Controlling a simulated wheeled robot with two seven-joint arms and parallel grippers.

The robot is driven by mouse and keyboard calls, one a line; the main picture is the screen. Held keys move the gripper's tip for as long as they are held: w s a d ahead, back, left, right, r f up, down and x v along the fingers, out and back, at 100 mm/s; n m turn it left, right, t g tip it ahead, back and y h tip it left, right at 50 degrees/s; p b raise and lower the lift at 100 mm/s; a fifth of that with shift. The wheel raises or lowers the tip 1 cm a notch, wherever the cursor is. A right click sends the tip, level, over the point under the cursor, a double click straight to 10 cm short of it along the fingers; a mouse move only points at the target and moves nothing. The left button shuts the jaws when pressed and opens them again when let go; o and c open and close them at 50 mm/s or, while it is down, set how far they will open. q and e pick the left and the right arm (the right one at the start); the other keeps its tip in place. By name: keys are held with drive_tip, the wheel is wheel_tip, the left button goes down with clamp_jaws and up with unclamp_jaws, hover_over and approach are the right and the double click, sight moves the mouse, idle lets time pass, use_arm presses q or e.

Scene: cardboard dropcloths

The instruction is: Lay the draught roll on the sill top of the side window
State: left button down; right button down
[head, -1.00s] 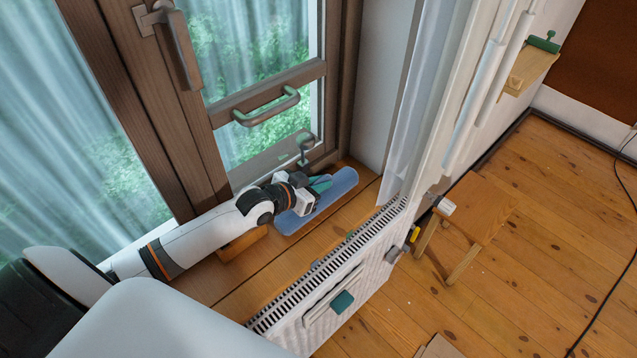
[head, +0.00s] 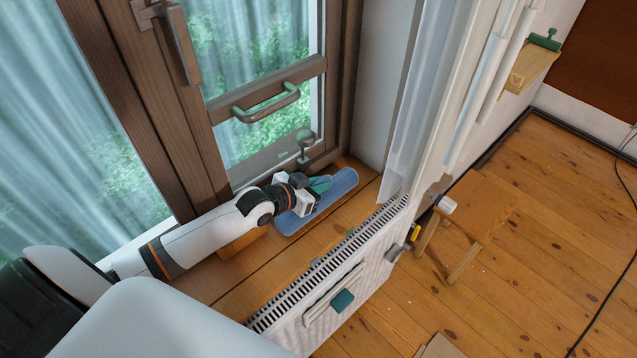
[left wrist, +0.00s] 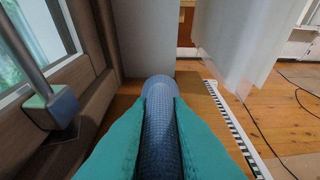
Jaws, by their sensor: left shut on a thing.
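The draught roll (head: 338,187) is a long blue-grey rounded roll. It lies along the wooden sill top (head: 262,277), close to the window frame. My left gripper (head: 318,186) is shut on it around its middle. In the left wrist view the teal fingers of my left gripper (left wrist: 160,135) press on both sides of the draught roll (left wrist: 158,92), which points away along the sill. The side window (head: 255,90) has a brown frame and stands behind the sill. The gripper hides part of the roll. My right gripper is not in view.
A white radiator (head: 340,297) runs along the sill's front edge. A wooden stool (head: 478,212) stands on the floor to the right. The sill's near part is bare.

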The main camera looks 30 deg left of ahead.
sight(288, 223)
use_arm(q)
drive_tip(key=c, duration=1.3)
unclamp_jaws()
drive_tip(key=shift+s, duration=0.15)
drive_tip(key=v, duration=0.7)
drive_tip(key=shift+s+r, duration=0.1)
drive_tip(key=shift+r, duration=0.1)
